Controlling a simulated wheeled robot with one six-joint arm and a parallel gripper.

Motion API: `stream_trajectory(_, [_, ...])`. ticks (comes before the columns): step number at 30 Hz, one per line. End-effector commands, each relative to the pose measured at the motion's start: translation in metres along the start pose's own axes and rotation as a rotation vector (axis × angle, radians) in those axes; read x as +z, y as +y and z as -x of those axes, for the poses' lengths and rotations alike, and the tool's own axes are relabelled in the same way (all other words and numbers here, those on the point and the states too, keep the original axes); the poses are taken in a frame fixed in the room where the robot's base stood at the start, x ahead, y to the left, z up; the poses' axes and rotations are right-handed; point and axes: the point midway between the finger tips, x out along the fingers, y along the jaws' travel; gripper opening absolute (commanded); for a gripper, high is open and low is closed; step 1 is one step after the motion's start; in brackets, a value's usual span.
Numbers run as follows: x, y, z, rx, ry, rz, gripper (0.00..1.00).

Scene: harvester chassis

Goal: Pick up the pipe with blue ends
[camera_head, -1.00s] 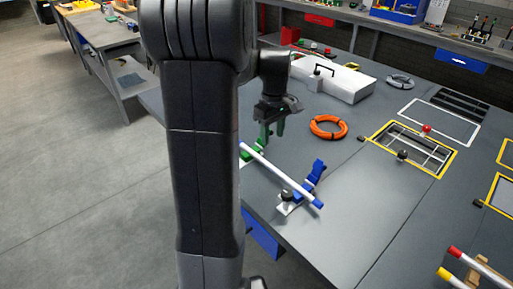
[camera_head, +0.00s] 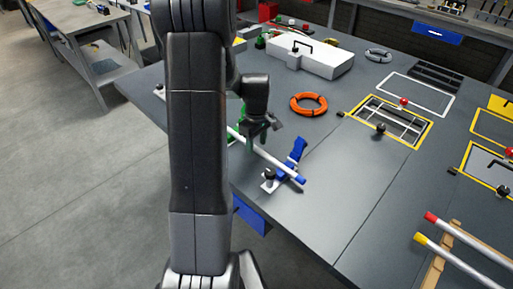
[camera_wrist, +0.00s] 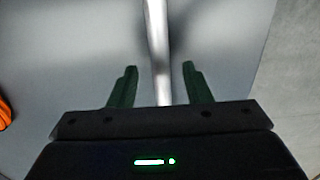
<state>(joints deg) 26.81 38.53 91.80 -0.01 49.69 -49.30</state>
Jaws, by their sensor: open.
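The white pipe with a blue end (camera_head: 270,157) lies slanted across a blue clamp-like stand (camera_head: 291,160) near the table's left edge. Its far end is hidden behind my arm. My gripper (camera_head: 257,138) is open and hangs over the pipe's middle stretch. In the wrist view the pipe (camera_wrist: 158,45) runs between the two green fingers of my gripper (camera_wrist: 158,85), with a gap on each side. I cannot tell how far below the fingertips it lies.
An orange cable coil (camera_head: 308,104) lies beyond the pipe, near a white box (camera_head: 312,57) with a black handle. Pipes with red (camera_head: 431,217) and yellow (camera_head: 420,238) ends rest on a wooden rack at the lower right. The table right of the blue stand is mostly clear.

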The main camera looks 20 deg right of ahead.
Motion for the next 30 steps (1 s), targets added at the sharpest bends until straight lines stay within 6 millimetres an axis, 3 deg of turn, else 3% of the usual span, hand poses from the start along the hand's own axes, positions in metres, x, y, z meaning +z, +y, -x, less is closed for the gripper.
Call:
stream_trajectory(4, [-0.0002,-0.0004,-0.0109,0.000,0.000,0.000,0.45])
stream_trajectory(11, [-0.0003,-0.0003,-0.0118,0.000,0.000,0.000,0.45])
stream_trajectory(18, [-0.0003,-0.0003,-0.0116,0.000,0.000,0.000,0.00])
stream_trajectory(30, [-0.0009,0.0005,-0.0041,0.003,0.003,0.000,0.00])
